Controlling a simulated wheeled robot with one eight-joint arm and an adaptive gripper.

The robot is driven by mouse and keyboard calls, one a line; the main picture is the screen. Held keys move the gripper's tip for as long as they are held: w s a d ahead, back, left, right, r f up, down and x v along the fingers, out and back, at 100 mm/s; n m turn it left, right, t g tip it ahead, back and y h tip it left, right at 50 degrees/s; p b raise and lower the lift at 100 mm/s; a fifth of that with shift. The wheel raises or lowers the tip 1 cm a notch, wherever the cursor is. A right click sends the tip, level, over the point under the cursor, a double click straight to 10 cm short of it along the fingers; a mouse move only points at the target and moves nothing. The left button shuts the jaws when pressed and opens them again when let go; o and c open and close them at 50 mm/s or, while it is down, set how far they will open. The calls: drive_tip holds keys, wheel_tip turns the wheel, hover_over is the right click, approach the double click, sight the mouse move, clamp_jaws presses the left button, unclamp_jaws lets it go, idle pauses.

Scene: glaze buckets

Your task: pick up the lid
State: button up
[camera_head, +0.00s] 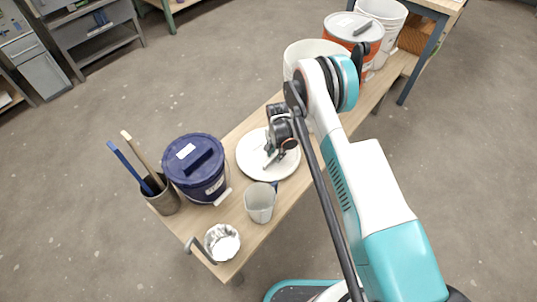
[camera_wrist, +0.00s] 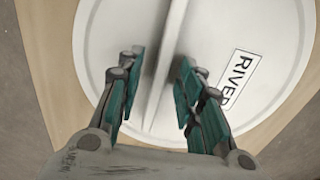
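The lid is a round white disc lying flat on the wooden bench, at the middle of the head view (camera_head: 254,165). In the wrist view the lid (camera_wrist: 240,40) fills most of the picture, with a raised bar (camera_wrist: 172,45) across it and a label whose visible letters read "RIVER". My gripper (camera_head: 275,158) is over the lid. In the wrist view my gripper (camera_wrist: 160,75) is open, with its teal-padded fingers on either side of the bar and gaps between. I cannot tell exactly how high the fingertips are.
On the bench (camera_head: 222,249), a dark blue lidded bucket (camera_head: 196,178) and a tool pot (camera_head: 163,200) stand left of the lid. A white bucket (camera_head: 303,50) and orange bucket (camera_head: 350,35) stand behind.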

drive_tip(key=shift+f, duration=0.25)
idle(0.3)
clamp_jaws()
